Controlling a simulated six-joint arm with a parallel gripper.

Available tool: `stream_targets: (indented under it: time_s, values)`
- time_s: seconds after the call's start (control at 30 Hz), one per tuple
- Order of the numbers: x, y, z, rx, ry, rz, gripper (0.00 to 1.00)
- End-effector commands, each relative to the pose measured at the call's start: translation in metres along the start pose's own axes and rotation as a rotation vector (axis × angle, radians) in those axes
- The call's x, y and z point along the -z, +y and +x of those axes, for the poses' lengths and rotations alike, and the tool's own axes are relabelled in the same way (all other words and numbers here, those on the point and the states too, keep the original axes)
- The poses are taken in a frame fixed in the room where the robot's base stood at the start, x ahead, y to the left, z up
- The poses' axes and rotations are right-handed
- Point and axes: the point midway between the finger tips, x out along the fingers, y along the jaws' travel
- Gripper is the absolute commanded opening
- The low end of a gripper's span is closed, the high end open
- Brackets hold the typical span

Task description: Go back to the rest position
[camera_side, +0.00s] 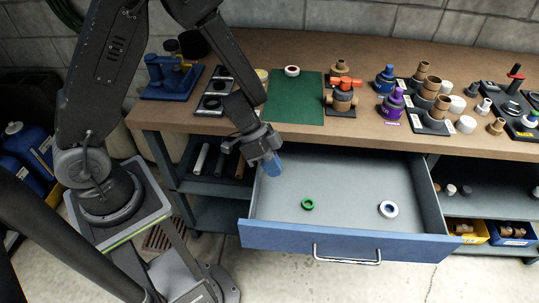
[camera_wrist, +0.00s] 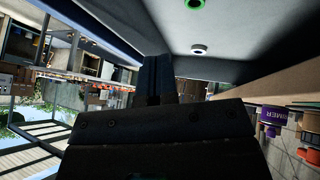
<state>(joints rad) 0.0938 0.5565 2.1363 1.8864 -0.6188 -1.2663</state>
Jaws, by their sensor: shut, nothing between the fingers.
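My gripper (camera_side: 273,167) is shut and empty. In the side view its blue fingers point down over the left part of the open drawer (camera_side: 340,245), close to the drawer's left side. In the wrist view the shut fingers (camera_wrist: 157,72) show at the centre above the dark gripper body. A green ring (camera_side: 308,204) and a white ring with a blue centre (camera_side: 388,209) lie apart on the drawer floor. The green ring (camera_wrist: 194,4) is cut by the top edge of the wrist view, and the white ring (camera_wrist: 199,49) lies below it.
The workbench (camera_side: 300,50) stands behind the gripper. A green mat (camera_side: 296,98), a blue vise (camera_side: 168,75), a black tray (camera_side: 214,92) and several fittings and purple and blue cans (camera_side: 393,102) stand on it. The blue drawer front with its handle (camera_side: 347,260) juts into the floor space.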

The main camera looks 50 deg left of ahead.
Motion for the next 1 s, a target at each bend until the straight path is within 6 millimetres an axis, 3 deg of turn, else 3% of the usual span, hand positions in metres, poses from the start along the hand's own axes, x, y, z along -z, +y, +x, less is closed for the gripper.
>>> stream_targets:
  time_s: [0.1, 0.23, 0.37, 0.5, 0.7, 0.9, 1.0]
  values:
    - [0.041, -0.021, -0.043, 0.273, 0.129, 0.006, 0.0]
    - [0.067, -0.035, -0.102, 0.572, 0.211, -0.043, 0.0]
    - [0.072, -0.034, -0.163, 0.808, 0.231, -0.151, 0.0]
    - [0.059, -0.012, -0.215, 0.958, 0.201, -0.313, 0.0]
    - [0.028, 0.049, -0.255, 0.948, 0.121, -0.546, 0.0]
    - [0.011, 0.11, -0.26, 0.781, 0.07, -0.652, 0.0]
    - [0.009, 0.128, -0.26, 0.718, 0.061, -0.665, 0.0]
